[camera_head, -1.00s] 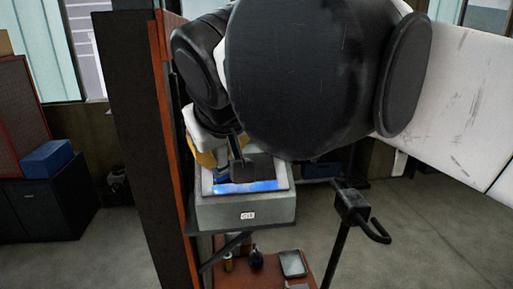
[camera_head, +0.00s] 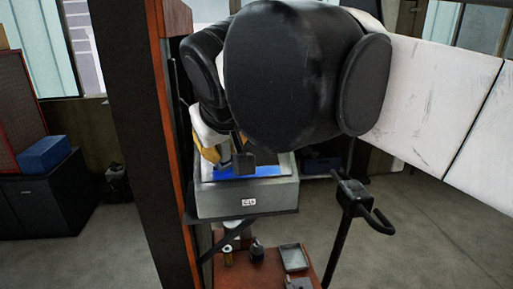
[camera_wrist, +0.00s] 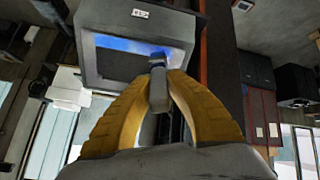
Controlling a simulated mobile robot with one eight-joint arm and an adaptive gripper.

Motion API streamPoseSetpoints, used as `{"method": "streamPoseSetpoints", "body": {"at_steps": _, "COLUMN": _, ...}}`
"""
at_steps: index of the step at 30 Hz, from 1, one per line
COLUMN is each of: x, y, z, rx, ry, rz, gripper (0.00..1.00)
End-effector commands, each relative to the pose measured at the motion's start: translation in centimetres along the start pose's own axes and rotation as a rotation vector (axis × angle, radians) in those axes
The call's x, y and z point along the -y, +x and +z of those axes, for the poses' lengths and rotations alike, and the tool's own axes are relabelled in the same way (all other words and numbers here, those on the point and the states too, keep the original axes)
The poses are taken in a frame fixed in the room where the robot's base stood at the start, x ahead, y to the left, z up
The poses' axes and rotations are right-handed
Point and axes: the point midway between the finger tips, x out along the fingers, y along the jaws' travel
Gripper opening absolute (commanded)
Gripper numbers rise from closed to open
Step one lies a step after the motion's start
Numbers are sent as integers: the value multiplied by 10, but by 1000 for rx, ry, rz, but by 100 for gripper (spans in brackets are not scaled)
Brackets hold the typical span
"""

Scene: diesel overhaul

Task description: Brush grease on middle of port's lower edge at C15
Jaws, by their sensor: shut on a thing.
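The grey C15 housing (camera_head: 247,199) stands on a bracket beside the column, its label on the front. A blue-lit port (camera_head: 262,171) opens in its top in the head view. In the wrist view, which is turned over, the housing (camera_wrist: 137,75) and its port (camera_wrist: 118,44) are at upper centre. My gripper (camera_wrist: 160,80) has yellow fingers shut on a grey brush-like tool (camera_wrist: 158,92). The tool's end overlaps the port's edge in the wrist view; I cannot tell if it touches. In the head view my arm hides most of my gripper (camera_head: 218,158).
A black stand with a handle (camera_head: 355,198) rises right of the housing. A red-brown shelf (camera_head: 270,270) below carries small bottles (camera_head: 257,252) and a grey tray (camera_head: 293,258). A dark column with orange edge (camera_head: 177,150) is close on the left.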

Motion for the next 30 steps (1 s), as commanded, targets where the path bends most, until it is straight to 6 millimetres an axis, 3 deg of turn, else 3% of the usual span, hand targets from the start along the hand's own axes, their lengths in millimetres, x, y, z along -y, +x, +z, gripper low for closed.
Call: {"method": "streamPoseSetpoints", "body": {"at_steps": 30, "x": 0, "y": 9, "z": 1, "rx": 0, "ry": 0, "rz": 0, "gripper": 0}}
